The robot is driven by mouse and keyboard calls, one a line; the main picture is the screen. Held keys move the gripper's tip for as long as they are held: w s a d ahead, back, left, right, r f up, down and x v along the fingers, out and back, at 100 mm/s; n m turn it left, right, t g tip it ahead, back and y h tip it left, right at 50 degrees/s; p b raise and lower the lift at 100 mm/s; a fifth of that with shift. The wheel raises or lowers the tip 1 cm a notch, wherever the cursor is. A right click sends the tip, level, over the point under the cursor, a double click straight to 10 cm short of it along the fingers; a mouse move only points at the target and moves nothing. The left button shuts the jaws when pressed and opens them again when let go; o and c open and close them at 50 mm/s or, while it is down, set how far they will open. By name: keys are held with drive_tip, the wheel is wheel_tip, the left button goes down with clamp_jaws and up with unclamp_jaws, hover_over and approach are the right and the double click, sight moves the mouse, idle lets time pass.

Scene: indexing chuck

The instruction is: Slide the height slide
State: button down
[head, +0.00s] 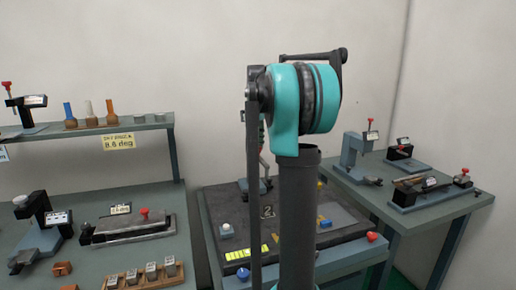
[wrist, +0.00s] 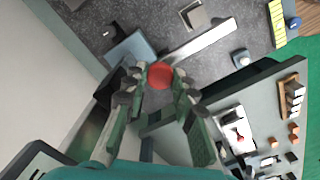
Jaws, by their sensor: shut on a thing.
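In the wrist view a round red knob (wrist: 160,75) sits between the two fingertips of my gripper (wrist: 158,80), which are shut on it. I take it to be the knob of the height slide. Its dark body (wrist: 130,78) is mostly hidden behind the left finger. A blue-grey base plate (wrist: 131,48) lies just beyond, on the grey speckled table top. In the head view my own arm covers most of this spot, and my gripper cannot be made out clearly.
The central table (head: 345,225) carries a blue button (head: 244,274), a red knob (head: 371,236) and a yellow striped bar (head: 247,253). A left bench (head: 165,255) holds fixtures and small blocks. A right table (head: 385,212) holds more fixtures. A wall stands behind.

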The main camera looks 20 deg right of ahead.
drive_tip(key=c, duration=1.2)
unclamp_jaws()
wheel_tip(320, 180, up, 12)
